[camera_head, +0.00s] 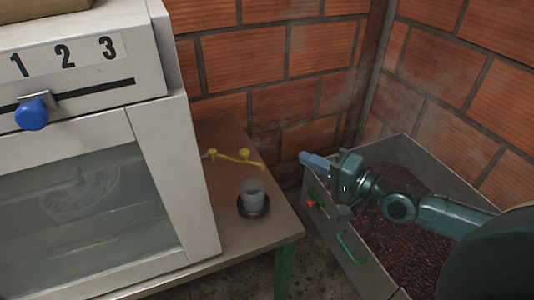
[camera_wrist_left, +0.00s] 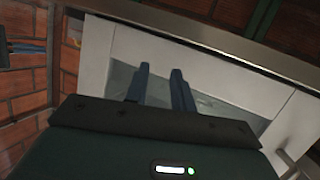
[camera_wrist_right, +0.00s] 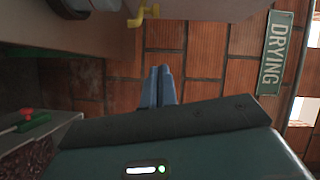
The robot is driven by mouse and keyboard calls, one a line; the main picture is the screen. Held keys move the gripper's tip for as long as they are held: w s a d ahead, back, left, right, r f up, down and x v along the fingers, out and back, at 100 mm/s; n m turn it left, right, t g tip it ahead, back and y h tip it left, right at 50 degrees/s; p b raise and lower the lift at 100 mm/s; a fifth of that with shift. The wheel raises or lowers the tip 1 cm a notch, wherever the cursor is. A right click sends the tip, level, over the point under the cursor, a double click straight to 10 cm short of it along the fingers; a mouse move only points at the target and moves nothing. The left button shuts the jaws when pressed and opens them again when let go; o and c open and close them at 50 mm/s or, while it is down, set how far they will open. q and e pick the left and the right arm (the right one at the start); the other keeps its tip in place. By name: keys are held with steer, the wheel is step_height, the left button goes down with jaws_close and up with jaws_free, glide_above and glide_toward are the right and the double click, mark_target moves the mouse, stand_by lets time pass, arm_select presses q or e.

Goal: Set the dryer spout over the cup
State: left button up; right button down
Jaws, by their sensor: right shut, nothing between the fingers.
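The clear cup (camera_head: 253,189) stands upright on a dark round base on the table. The spout's free end shows behind the cup rim, not over it. My right gripper (camera_head: 304,158) is shut and empty, right of the spout and apart from it. In the right wrist view the spout shows at the top (camera_wrist_right: 143,13), ahead of the fingers. My left gripper (camera_wrist_left: 160,70) is open and empty before a pale glazed front.
The brown table (camera_head: 225,255) has green legs. A grey bin (camera_head: 370,265) of dark beans, with a green handle and red knob, stands under my right arm. Brick walls close off the back and right. A green DRYING sign (camera_wrist_right: 275,52) hangs on the wall.

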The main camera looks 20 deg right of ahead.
arm_select(q)
steer(key=shift+w+d+f+g+p, duration=0.35)
steer(key=shift+d+g+p, duration=0.25)
steer(key=shift+p, duration=1)
arm_select(e)
steer(key=w+a+m, duration=0.1)
steer(key=w+a, duration=0.6)
steer(key=a, duration=0.1)
steer(key=shift+w+f, duration=0.4)
steer(key=shift+f, duration=0.05)
steer(key=shift+a, duration=0.1)
